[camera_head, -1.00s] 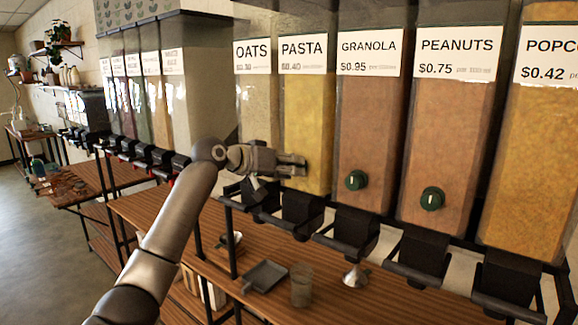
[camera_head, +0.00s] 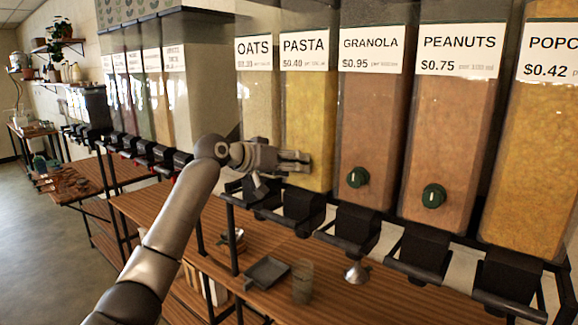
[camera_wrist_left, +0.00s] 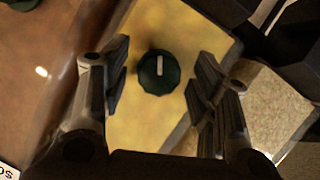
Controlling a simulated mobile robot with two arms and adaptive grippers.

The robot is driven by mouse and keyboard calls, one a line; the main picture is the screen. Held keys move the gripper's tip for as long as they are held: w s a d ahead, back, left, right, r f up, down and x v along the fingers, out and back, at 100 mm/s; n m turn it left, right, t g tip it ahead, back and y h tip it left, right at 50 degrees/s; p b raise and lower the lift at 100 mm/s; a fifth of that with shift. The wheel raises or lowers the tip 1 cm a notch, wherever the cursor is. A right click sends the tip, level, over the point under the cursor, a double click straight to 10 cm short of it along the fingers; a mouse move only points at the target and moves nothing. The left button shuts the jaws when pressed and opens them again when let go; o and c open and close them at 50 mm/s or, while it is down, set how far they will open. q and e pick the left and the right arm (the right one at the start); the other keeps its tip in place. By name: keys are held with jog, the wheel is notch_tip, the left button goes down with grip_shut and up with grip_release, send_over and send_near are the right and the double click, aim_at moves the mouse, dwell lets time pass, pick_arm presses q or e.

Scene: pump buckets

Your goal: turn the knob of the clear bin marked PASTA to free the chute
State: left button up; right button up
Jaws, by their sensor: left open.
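The clear PASTA bin (camera_head: 308,115) stands between the OATS and GRANOLA bins and is filled with yellow contents. My left gripper (camera_head: 304,163) is in front of its lower part and hides its knob in the head view. In the left wrist view, the dark green PASTA knob (camera_wrist_left: 159,72) has a white mark along its face. My left gripper (camera_wrist_left: 163,85) is open there, one finger on each side of the knob, with gaps to both. How far the fingertips reach along the knob is unclear. My right gripper is not in view.
The GRANOLA knob (camera_head: 357,177) and PEANUTS knob (camera_head: 433,196) sit to the right. Black chutes (camera_head: 303,209) line the bins' feet. A grey tray (camera_head: 267,272), a clear cup (camera_head: 302,282) and a metal funnel (camera_head: 357,272) are on the wooden counter below.

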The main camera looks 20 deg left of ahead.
pick_arm(q)
jog(key=v, duration=1.2)
